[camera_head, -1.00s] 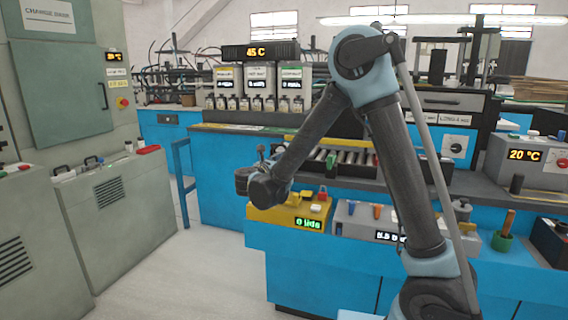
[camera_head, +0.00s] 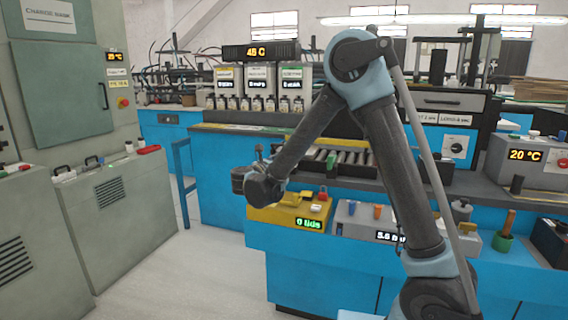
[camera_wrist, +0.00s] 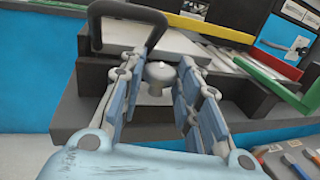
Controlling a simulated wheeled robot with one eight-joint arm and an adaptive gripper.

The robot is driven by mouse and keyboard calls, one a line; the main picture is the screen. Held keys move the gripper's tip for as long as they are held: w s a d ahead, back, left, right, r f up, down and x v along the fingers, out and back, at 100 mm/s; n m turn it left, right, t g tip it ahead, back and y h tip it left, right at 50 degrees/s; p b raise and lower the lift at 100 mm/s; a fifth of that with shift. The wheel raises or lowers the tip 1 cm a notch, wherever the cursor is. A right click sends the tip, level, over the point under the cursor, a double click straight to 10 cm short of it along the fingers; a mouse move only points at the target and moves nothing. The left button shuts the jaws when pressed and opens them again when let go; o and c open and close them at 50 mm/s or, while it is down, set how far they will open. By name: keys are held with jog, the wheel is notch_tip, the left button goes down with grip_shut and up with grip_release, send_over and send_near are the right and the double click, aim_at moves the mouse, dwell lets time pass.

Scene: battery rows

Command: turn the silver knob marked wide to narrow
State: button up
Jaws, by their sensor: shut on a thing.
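A silver knob (camera_wrist: 158,76) with a rounded top stands on the front of a dark grey block in the wrist view. My gripper (camera_wrist: 160,70) has its two fingers on either side of it and is shut on it. No marking on the knob can be read, and its lower part is partly hidden. In the head view the end of my arm hangs beside the blue bench's left part, and the knob is hidden there.
A black bar handle (camera_wrist: 128,15) rises close to the left finger in the wrist view. Green (camera_wrist: 262,82) and red rails lie to the right. In the head view a yellow box (camera_head: 290,213) with a green display sits under my arm's end. Open floor (camera_head: 185,265) lies to the left.

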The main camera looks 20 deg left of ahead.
jog(key=shift+a+m+h, duration=0.15)
jog(key=shift+m+h, duration=0.15)
jog(key=shift+h, duration=0.2)
dwell(0.9)
jog(key=o, duration=1)
jog(key=shift+o, duration=0.2)
jog(key=v, duration=1.1)
jog(key=shift+s+a+r, duration=0.15)
jog(key=shift+s, duration=0.25)
